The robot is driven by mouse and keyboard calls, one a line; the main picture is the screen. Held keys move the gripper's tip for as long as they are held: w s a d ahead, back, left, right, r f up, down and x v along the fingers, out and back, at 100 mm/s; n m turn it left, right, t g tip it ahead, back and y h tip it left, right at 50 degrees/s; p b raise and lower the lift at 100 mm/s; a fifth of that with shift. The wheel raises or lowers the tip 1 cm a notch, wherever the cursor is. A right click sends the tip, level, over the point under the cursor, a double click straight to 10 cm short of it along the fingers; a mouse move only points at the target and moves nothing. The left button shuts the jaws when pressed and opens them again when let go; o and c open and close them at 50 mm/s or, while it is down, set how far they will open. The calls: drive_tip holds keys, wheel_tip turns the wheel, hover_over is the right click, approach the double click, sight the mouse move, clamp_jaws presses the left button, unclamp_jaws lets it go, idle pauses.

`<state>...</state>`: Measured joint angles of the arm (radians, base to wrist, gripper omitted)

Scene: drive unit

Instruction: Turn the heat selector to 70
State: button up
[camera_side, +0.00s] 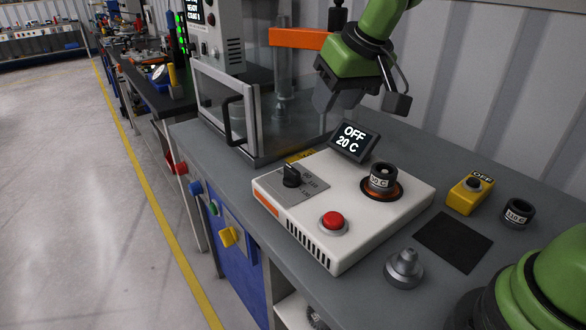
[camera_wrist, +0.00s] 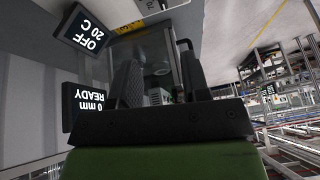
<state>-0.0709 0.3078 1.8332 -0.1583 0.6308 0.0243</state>
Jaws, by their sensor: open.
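The heat selector (camera_side: 291,176) is a black knob on a grey plate at the left of a white heater box (camera_side: 330,172). Its scale marks are too small to read surely. The box's display (camera_side: 353,141) reads OFF and 20 C; it also shows in the wrist view (camera_wrist: 85,30). My gripper (camera_side: 325,104) is above and behind the box, apart from the knob. In the wrist view my gripper (camera_wrist: 160,75) has its two fingers spread with nothing between them. The knob cannot be made out in the wrist view.
A red button (camera_side: 333,221) and a ring with a black-capped part (camera_side: 382,177) are on the box. A glass-doored press (camera_side: 245,115) stands behind. A yellow switch box (camera_side: 470,192), another ring part (camera_side: 518,213) and a metal weight-like piece (camera_side: 404,268) are to the right.

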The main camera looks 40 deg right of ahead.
drive_tip(key=n, duration=0.1)
approach(293, 169)
drive_tip(key=shift+g, duration=0.3)
drive_tip(key=x, duration=1)
drive_tip(key=shift+w+r, duration=0.15)
drive_tip(key=shift+w, duration=0.1)
clamp_jaws()
